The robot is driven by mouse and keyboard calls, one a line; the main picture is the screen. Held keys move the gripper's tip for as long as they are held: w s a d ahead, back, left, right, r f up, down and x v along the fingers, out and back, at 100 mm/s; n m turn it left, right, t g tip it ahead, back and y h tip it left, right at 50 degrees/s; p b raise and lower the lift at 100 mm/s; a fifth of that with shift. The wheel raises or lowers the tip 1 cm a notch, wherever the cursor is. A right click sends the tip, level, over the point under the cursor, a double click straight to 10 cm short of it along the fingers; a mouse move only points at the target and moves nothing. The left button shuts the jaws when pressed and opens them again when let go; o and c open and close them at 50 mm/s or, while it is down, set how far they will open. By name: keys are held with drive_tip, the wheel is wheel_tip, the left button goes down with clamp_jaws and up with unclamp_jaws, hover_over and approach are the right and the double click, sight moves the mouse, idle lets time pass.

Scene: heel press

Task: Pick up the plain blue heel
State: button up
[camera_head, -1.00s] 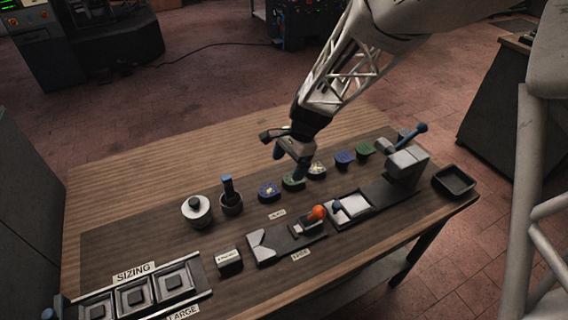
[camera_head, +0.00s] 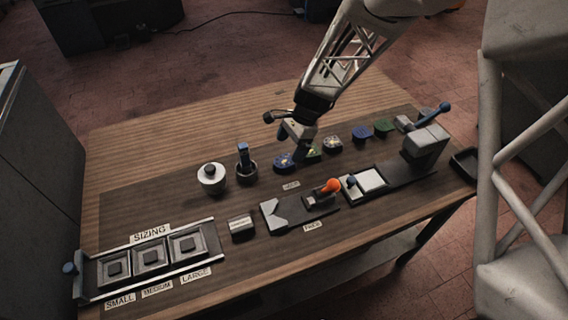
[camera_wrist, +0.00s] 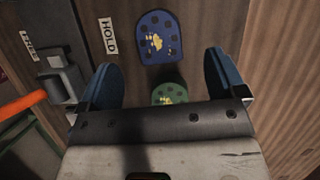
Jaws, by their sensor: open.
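The plain blue heel (camera_head: 361,133) lies on the dark mat in a row of heels, between the plain green heel (camera_head: 384,126) and a heel with a pale yellow mark (camera_head: 333,144). It is not visible in the wrist view. My gripper (camera_head: 298,146) is open and empty, left of the plain blue heel, over the marked heels. In the wrist view its blue fingers (camera_wrist: 160,64) stand apart. A blue heel with a yellow mark (camera_wrist: 157,38) lies ahead of them, and a green heel with a yellow mark (camera_wrist: 168,92) lies between them, partly hidden by the gripper body.
A press (camera_head: 425,142) with a blue-tipped lever stands at the right. An orange-knobbed fixture (camera_head: 322,192) is in front of the row. A white-topped round pot (camera_head: 211,177) and a cup with a blue-handled tool (camera_head: 246,168) stand left. The sizing tray (camera_head: 150,258) is front left.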

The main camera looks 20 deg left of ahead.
sight(284, 160)
drive_tip(key=shift+f, duration=0.25)
drive_tip(key=shift+s+a, duration=0.1)
drive_tip(key=shift+x, duration=2.6)
drive_tip(key=c, duration=1.2)
drive_tip(key=shift+r, duration=0.1)
drive_tip(key=shift+r, duration=4.9)
drive_tip(key=shift+s, duration=0.1)
drive_tip(key=shift+m, duration=0.5)
drive_tip(key=s+d, duration=0.2)
drive_tip(key=s, duration=0.2)
drive_tip(key=s+d, duration=0.3)
drive_tip(key=s, duration=0.2)
drive_tip(key=s+d+r, duration=0.1)
drive_tip(key=s+d, duration=0.2)
drive_tip(key=s, duration=0.2)
drive_tip(key=shift+s, duration=0.1)
